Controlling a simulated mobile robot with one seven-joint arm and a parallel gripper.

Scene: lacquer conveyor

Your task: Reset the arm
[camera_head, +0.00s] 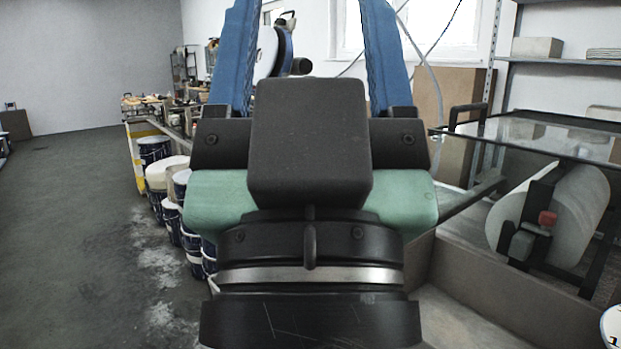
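My gripper (308,15) fills the middle of the head view, seen from behind and pointing away. It has a black block, a green body and two blue fingers. The fingers stand wide apart and run up to the top edge, where their tips are cut off. No held object shows in the visible gap; the background shows through it. The black block and wrist hide what lies directly behind them.
A glass-like top (545,135) with a white roll (565,215) under it stands at right. Metal shelves (570,62) hold boxes. A cluttered bench (160,121) and several drums (155,150) are left of my gripper.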

